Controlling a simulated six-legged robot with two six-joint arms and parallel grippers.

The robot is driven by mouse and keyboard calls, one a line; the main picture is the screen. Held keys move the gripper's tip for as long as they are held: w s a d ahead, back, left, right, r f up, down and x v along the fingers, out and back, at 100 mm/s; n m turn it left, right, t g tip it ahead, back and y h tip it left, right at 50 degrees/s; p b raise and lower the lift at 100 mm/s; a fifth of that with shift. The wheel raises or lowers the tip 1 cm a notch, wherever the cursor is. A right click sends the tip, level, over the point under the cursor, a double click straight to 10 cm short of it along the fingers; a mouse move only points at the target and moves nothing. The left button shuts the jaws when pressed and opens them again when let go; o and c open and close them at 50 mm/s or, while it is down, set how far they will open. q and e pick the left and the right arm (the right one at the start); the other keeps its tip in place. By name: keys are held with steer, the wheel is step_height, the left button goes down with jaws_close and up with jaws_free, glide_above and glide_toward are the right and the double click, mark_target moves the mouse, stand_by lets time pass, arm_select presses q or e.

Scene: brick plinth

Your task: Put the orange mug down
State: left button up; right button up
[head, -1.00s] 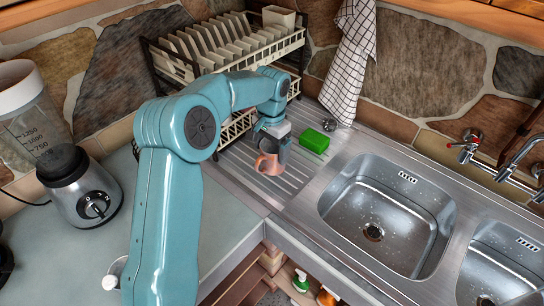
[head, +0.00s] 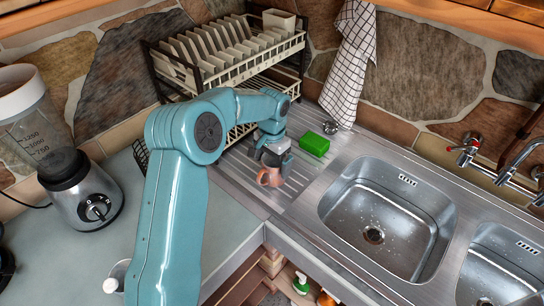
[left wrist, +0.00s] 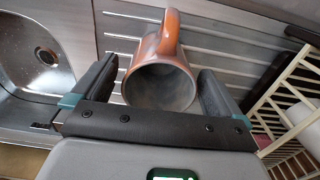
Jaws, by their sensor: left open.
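The orange mug (head: 269,178) stands on the ribbed steel drainboard (head: 246,182), left of the sink. In the left wrist view the mug (left wrist: 160,62) shows its open grey mouth toward the camera and its handle toward the top. My left gripper (head: 276,160) is at the mug in the head view. In the left wrist view my left gripper (left wrist: 158,88) has its fingers apart, one on each side of the mug, with small gaps visible. My right gripper is in neither view.
A green sponge (head: 315,144) lies right of the mug. A dish rack (head: 250,62) with plates stands behind my left arm. The sink basin (head: 385,215) is to the right. A blender (head: 80,185) stands on the left counter.

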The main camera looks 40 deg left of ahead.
arm_select(q)
steer(key=shift+w+r, duration=0.15)
steer(key=shift+r, duration=0.3)
step_height(320, 180, up, 11)
steer(key=b, duration=0.1)
steer(key=shift+a, duration=0.1)
